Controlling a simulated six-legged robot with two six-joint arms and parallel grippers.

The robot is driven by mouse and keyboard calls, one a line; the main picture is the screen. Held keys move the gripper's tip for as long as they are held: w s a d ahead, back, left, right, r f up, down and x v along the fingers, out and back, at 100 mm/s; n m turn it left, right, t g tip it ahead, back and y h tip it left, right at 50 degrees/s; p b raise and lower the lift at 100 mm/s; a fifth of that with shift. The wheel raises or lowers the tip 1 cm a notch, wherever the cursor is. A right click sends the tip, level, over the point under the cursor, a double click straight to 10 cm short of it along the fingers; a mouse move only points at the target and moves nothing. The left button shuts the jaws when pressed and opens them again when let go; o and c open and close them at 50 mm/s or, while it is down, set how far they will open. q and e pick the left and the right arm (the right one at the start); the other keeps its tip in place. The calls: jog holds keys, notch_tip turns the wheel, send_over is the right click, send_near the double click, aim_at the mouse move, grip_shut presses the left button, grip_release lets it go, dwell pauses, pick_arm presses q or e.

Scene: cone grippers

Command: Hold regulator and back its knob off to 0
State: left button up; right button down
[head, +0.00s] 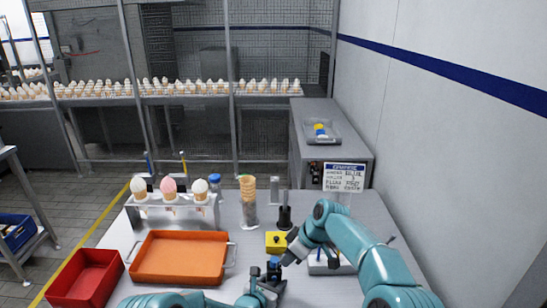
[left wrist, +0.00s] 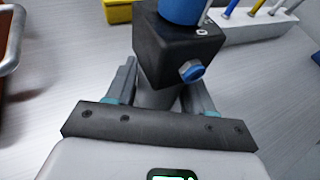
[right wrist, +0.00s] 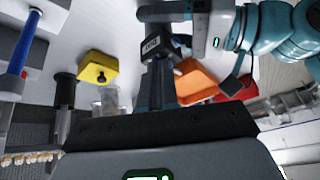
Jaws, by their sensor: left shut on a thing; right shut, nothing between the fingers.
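The regulator is a black block with a blue knob (head: 274,262) on top, near the table's front edge. In the left wrist view the black block (left wrist: 178,45), part of the blue knob (left wrist: 181,9) and a blue side fitting (left wrist: 191,71) show. My left gripper (head: 268,283) is shut on the grey stem below the block and holds it upright. My right gripper (head: 287,260) is shut and empty, close beside the knob. In the right wrist view a dark block with a pale label (right wrist: 152,45) shows just beyond the fingertips; the blue knob is not clear there. Contact cannot be told.
A yellow block (head: 276,241) stands just behind the regulator. An orange tray (head: 180,258) and red bin (head: 85,278) are to the left. A cone rack (head: 172,205), cone stack (head: 248,200) and sign (head: 344,177) stand further back. A white holder lies right, partly behind my right arm.

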pick_arm(q)
jog(key=shift+s+f, duration=0.1)
jog(key=shift+f, duration=0.1)
pick_arm(e)
jog(key=shift+f, duration=0.4)
jog(key=shift+w+a, duration=0.15)
jog(key=shift+a, duration=0.15)
pick_arm(q)
jog(key=shift+d, duration=0.1)
pick_arm(e)
jog(key=shift+s+a, duration=0.15)
jog(key=shift+s, duration=0.05)
dwell(0.5)
jog(key=shift+s+d, duration=0.2)
jog(key=shift+d, duration=0.15)
notch_tip(320, 180, up, 6)
jog(key=shift+w+d, duration=0.2)
jog(key=shift+w, duration=0.1)
jog(key=shift+r, duration=0.1)
pick_arm(q)
jog(key=shift+r, duration=0.1)
pick_arm(e)
jog(key=shift+s+a+f, duration=0.1)
jog(key=shift+f, duration=3)
